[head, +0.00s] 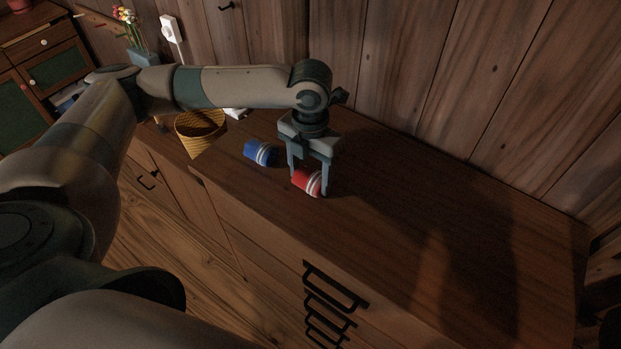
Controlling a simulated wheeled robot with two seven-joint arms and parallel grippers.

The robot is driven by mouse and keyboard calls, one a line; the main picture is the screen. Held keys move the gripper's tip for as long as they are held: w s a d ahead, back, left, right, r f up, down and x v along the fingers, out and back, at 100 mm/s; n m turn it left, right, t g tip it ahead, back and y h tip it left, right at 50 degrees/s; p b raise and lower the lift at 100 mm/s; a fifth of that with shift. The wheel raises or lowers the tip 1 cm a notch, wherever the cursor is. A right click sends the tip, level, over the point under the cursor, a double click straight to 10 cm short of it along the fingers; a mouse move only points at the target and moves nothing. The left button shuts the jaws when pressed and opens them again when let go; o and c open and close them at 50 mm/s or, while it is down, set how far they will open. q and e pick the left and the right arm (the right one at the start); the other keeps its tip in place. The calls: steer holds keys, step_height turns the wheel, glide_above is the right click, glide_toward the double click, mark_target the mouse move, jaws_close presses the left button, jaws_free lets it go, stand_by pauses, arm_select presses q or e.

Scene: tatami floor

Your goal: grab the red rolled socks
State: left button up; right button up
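The red rolled socks (305,181) with white stripes lie on the brown wooden cabinet top, near its front left part. My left gripper (308,183) points down over them, with one finger at each end of the roll. The fingers stand well apart, and I cannot tell whether they press on the socks. Part of the roll is hidden by the fingers. My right gripper is not in view.
Blue rolled socks (260,153) with white stripes lie just left of the red ones on the same cabinet top (420,215). A yellow woven basket (199,128) stands further left. A wooden plank wall (480,90) rises behind. The cabinet top's right side is clear.

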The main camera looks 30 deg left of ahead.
mark_target(312, 174)
arm_select(q)
steer(key=c, duration=0.5)
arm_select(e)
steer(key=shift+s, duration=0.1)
arm_select(q)
steer(key=shift+o, duration=0.2)
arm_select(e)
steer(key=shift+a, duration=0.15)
